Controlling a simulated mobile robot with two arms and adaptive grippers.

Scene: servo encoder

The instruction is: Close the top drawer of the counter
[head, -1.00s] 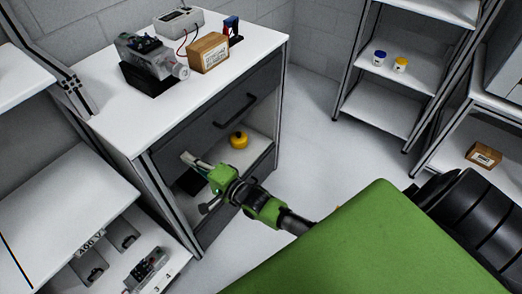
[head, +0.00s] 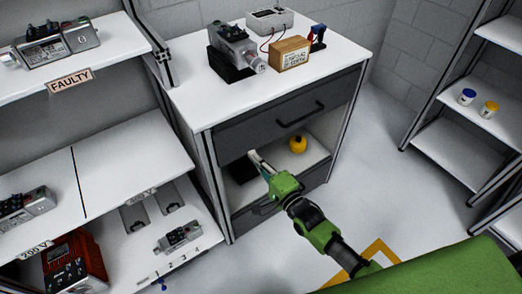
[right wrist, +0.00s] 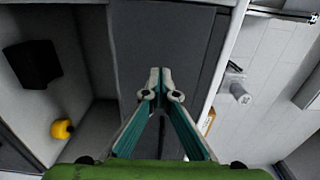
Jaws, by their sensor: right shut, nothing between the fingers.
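The counter (head: 192,104) has a white top and a dark grey top drawer (head: 250,130) with a black bar handle (head: 300,114). The drawer front looks nearly flush with the counter frame; a small gap cannot be ruled out. My right gripper (head: 253,157) is shut and empty, at the drawer's lower left, below and left of the handle. In the right wrist view its fingertips (right wrist: 160,78) point at the dark drawer front (right wrist: 165,35); contact cannot be told. My left gripper is not in view.
Below the drawer, an open compartment holds a yellow object (head: 298,145) and a black box (head: 240,171). Devices and a brown box (head: 290,54) stand on the counter. Shelves (head: 130,165) flank it on the left; another rack (head: 455,135) stands right.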

